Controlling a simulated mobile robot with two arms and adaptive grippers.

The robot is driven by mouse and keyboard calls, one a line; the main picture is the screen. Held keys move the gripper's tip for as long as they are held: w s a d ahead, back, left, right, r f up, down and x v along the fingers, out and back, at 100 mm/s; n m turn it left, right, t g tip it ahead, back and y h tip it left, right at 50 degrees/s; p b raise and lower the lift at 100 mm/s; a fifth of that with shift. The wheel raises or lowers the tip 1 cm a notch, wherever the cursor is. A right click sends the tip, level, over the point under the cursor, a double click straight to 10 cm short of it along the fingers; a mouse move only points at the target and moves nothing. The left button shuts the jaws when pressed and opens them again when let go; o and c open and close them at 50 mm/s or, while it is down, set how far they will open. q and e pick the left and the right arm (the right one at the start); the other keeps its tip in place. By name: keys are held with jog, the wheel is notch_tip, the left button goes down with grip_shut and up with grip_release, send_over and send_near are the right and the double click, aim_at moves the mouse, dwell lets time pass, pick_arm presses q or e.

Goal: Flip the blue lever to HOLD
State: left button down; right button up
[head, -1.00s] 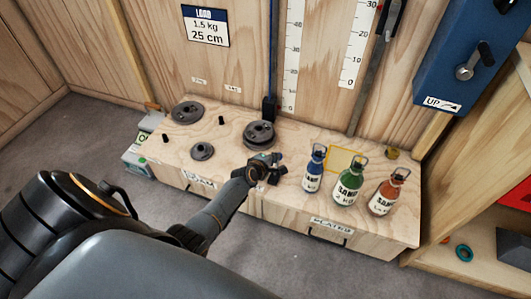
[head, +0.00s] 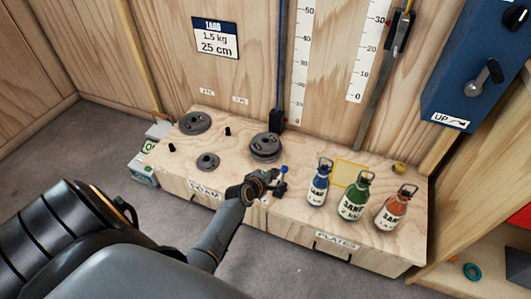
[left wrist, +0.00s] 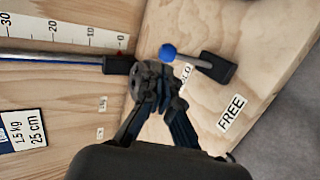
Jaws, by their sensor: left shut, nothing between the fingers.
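The blue lever (head: 284,170) is a short rod with a blue ball on a dark base at the front of the wooden bench. In the left wrist view the lever (left wrist: 168,51) has its ball end over the HOLD label's (left wrist: 185,74) side, away from the FREE label (left wrist: 231,112). The HOLD label is partly hidden by my gripper. My left gripper (head: 264,181) is shut and empty just left of the lever; in the left wrist view its fingertips (left wrist: 148,80) are close to the ball, with a small gap showing. My right gripper is out of view.
Blue (head: 318,184), green (head: 352,200) and orange (head: 390,211) bottles stand right of the lever. Dark weight plates (head: 265,147) lie behind and left. A rail with a black block (head: 277,121) rises at the back.

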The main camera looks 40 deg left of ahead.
pick_arm(q)
jog(key=v, duration=0.6)
jog(key=shift+s, duration=0.4)
jog(key=shift+d+r, duration=0.1)
